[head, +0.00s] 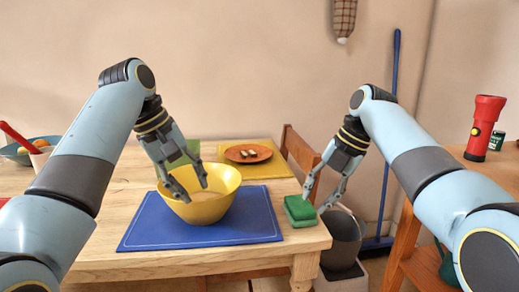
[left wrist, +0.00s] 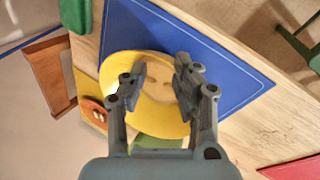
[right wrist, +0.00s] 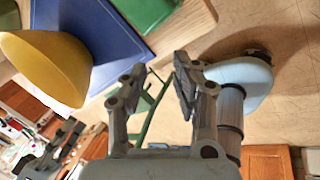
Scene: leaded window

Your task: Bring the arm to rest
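My right gripper (head: 314,203) is open and empty, close to the right of the green sponge-like block (head: 299,211) at the table's front right corner. In the right wrist view the block (right wrist: 147,12) is apart from the parted fingers (right wrist: 160,68). I cannot tell the exact height of either gripper.
The bowl stands on a blue mat (head: 150,230) on the wooden table (head: 95,240). An orange plate (head: 248,153) lies on a yellow mat (head: 277,166) behind. A wooden chair (head: 298,148), a grey bin (head: 342,238) and a shelf with a red torch (head: 485,125) are at right.

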